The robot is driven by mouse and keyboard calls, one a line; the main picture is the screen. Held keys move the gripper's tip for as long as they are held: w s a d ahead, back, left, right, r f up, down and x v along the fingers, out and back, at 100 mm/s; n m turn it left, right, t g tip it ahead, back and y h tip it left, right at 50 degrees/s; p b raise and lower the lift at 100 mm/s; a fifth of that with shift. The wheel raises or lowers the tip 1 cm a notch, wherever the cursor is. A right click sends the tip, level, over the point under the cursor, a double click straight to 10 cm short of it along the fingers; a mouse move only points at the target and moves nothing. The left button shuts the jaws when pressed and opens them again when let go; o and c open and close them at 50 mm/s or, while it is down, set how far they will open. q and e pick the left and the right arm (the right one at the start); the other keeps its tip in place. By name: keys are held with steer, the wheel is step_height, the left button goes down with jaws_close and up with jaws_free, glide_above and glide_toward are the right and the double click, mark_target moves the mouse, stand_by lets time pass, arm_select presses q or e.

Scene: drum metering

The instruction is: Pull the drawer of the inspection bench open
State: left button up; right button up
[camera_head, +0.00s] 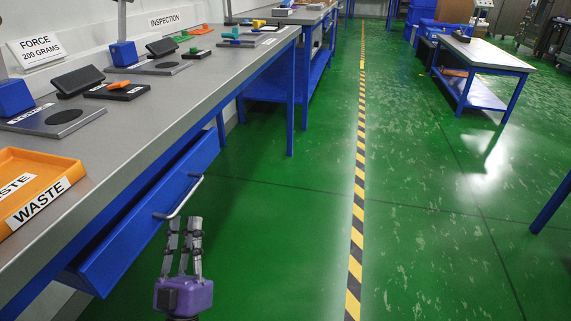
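The inspection bench (215,78) has a grey top and runs along the left side. Its blue drawer (125,232) is under the top, and the drawer's inside is hidden from view. A thin metal bar handle (188,194) stands out from the drawer front. My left gripper (183,220), with a purple body and grey fingers, is at the bottom, pointing up at the near end of the handle. Its fingers are apart with a gap between them. The tips are close to the bar; I cannot tell whether they touch it. My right gripper is not in view.
On the bench are an orange waste tray (50,158), scales (55,117) and a force sign (36,48). The green floor right of the drawer is clear, with a yellow-black stripe (358,190). Another blue-legged table (482,53) stands at the back right.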

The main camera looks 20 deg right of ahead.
mark_target(190, 193)
arm_select(q)
steer(key=w+r, duration=0.1)
steer(key=r, duration=0.1)
steer(key=w+d+r, duration=0.1)
steer(key=r, duration=0.1)
steer(key=w+d+r, duration=0.1)
steer(key=w+r, duration=0.1)
steer(key=shift+r+b, duration=0.2)
steer(key=shift+b, duration=0.1)
jaws_close()
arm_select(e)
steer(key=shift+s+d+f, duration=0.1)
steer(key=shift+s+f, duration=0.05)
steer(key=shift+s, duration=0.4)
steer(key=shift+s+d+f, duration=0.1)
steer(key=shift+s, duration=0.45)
